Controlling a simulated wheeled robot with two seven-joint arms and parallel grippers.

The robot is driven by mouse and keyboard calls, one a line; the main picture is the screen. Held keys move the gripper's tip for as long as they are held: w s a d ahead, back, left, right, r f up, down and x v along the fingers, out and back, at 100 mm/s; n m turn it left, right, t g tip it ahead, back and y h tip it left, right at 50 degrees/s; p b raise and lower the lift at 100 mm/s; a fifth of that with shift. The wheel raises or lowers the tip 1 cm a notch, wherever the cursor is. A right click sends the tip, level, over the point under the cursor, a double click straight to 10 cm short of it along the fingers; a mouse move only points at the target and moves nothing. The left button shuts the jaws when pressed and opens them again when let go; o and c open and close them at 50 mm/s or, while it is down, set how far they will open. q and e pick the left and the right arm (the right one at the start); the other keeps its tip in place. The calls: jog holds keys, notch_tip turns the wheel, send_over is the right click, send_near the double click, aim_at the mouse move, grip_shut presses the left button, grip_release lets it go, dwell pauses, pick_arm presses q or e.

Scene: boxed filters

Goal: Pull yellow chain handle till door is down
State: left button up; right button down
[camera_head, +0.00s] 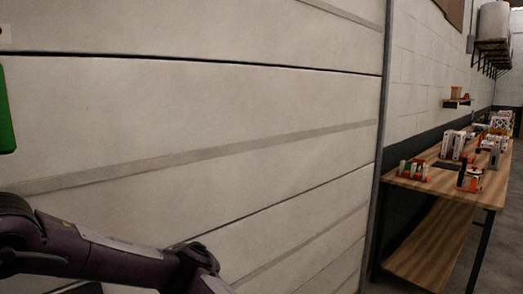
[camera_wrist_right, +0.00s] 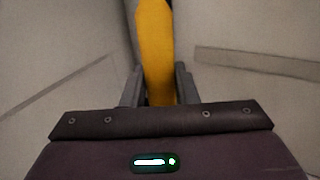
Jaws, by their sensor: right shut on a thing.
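The yellow chain handle (camera_wrist_right: 156,45) stands upright in the right wrist view, between the two fingers of my right gripper (camera_wrist_right: 157,85). The gripper is shut on it. The handle's top runs out of the picture and its lower end is hidden behind the gripper body. The door (camera_head: 220,110) is a large pale panelled surface with dark seams, filling most of the head view. Its lower edge is not visible. My arm comes in from the left at the bottom of the head view, and its gripper is out of the picture. The handle does not show in the head view.
A wooden workbench (camera_head: 450,187) with several boxed items stands on the right along a white block wall (camera_head: 420,75). A grey door frame post (camera_head: 382,130) lies between door and bench. A green object (camera_head: 6,115) shows at the left edge. Grey floor (camera_head: 505,230) is clear at the right.

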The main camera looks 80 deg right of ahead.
notch_tip(320, 180, up, 14)
jog(key=p, duration=1.2)
jog(key=shift+f+p, duration=0.15)
jog(key=shift+p, duration=0.2)
jog(key=shift+f, duration=0.15)
grip_release()
jog(key=s+a+p, duration=0.1)
jog(key=s+p, duration=0.6)
jog(key=s, duration=0.4)
